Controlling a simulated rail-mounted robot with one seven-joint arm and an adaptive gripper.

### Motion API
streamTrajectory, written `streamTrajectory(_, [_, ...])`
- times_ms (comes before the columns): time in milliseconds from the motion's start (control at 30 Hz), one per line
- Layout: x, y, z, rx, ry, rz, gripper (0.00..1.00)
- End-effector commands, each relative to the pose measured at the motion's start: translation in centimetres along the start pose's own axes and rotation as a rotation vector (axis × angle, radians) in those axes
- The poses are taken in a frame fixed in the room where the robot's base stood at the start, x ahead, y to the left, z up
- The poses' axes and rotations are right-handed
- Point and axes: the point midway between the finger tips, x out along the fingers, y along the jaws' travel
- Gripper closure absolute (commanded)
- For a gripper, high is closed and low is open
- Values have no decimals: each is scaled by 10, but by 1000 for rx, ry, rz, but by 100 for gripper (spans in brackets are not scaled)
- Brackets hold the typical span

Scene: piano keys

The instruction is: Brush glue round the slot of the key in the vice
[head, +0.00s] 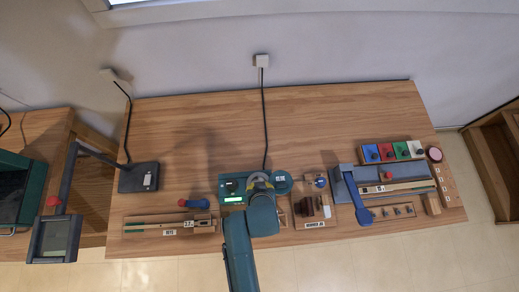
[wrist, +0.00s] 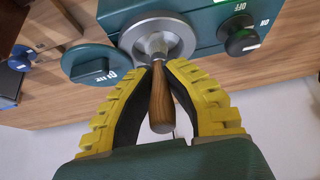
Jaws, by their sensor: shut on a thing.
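My gripper (wrist: 158,66) has yellow ribbed fingers shut on the wooden handle of the brush (wrist: 161,102). The brush's metal ferrule points into the round metal glue pot (wrist: 178,30); its bristles are hidden. In the head view my gripper (head: 259,181) is over the pot at the table's front middle. To its right stands the blue-grey vice (head: 347,183). A pale key (head: 408,186) marked 5 lies at the vice, extending right. Its slot is too small to make out.
The pot sits by a green box with an ON/OFF knob (wrist: 240,38). A teal lid (wrist: 95,64) lies beside it. A brown block tray (head: 313,210) stands between pot and vice.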

Motion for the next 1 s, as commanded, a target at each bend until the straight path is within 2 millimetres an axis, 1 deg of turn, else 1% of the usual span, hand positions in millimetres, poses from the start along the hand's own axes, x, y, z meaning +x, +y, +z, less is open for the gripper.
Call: streamTrajectory(1000, [11,0,6,0,0,0,100])
